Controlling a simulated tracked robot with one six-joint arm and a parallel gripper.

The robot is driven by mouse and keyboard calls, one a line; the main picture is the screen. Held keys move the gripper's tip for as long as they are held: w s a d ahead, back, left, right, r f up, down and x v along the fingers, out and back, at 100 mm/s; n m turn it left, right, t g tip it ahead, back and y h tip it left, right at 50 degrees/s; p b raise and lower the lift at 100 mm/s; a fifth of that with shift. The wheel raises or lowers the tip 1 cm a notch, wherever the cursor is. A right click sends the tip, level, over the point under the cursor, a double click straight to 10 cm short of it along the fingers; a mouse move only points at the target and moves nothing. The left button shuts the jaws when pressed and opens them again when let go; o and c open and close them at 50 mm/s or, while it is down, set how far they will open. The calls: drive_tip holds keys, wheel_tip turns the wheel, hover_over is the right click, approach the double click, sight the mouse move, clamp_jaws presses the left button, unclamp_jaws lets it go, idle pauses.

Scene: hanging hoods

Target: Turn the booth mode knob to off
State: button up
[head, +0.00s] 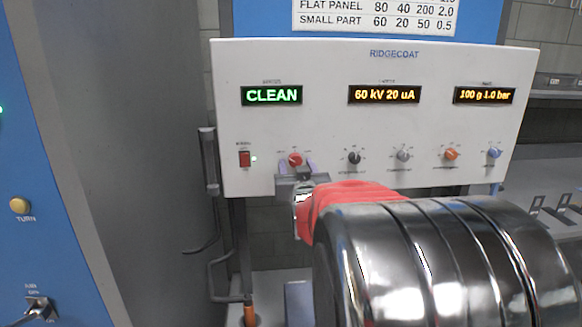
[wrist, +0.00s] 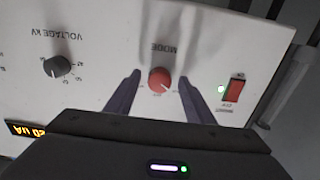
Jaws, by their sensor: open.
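The red mode knob (head: 295,159) is on the white RIDGECOAT panel (head: 345,130), below the green display (head: 272,95) reading CLEAN. In the wrist view the panel is upside down and the mode knob (wrist: 160,80) shows under the label MODE, with a pale pointer mark on its face. My gripper (head: 296,166) is open in front of the panel. In the wrist view its two dark fingers (wrist: 159,77) stand on either side of the knob with a gap on each side. How far the fingertips are from the panel is hard to tell.
A red rocker switch (head: 244,159) with a lit green lamp is left of the knob. The dark voltage knob (head: 354,158) is to the right, followed by grey, orange and blue knobs. A blue cabinet (head: 40,150) stands at the left.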

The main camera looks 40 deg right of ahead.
drive_tip(key=shift+c, duration=0.3)
drive_tip(key=c, duration=1)
drive_tip(key=shift+m, duration=0.4)
drive_tip(key=m, duration=1.1)
drive_tip(key=o, duration=1.1)
drive_tip(key=shift+c, duration=0.2)
